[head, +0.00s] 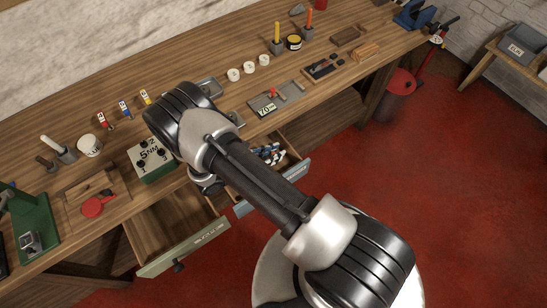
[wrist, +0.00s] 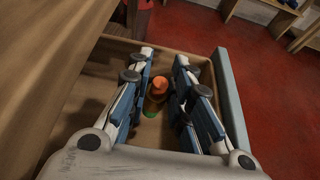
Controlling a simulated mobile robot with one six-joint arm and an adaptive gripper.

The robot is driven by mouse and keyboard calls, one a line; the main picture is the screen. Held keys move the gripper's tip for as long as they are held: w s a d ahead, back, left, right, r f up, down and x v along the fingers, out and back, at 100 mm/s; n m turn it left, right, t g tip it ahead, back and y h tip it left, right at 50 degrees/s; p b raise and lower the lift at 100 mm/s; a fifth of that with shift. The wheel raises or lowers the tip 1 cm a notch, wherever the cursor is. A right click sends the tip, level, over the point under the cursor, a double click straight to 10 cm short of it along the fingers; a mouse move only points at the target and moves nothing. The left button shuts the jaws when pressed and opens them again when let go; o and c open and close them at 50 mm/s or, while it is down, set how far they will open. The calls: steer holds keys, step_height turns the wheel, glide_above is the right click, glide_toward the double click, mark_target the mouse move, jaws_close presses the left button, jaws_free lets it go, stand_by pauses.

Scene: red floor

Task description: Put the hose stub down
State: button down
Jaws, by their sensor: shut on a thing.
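The hose stub appears to be the short orange-brown piece (wrist: 157,91) between my fingers in the wrist view. A bit of green shows at its lower end. My gripper (wrist: 160,98) is shut on it, with one blue-grey finger on each side. The gripper is over or inside an open drawer, whose pale wooden rim and blue-grey front (wrist: 229,92) surround it. In the head view my arm hides much of this drawer (head: 292,183), and my gripper (head: 268,154) shows only in part. I cannot tell whether the stub touches the drawer bottom.
A second open drawer (head: 184,248) with a green-grey front is to the left and looks empty. Red floor lies to the right.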

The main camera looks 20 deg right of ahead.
steer(key=shift+f, duration=1.4)
steer(key=shift+f+b, duration=0.15)
steer(key=shift+b, duration=0.25)
steer(key=c, duration=1.4)
jaws_free()
steer(key=shift+c, duration=0.2)
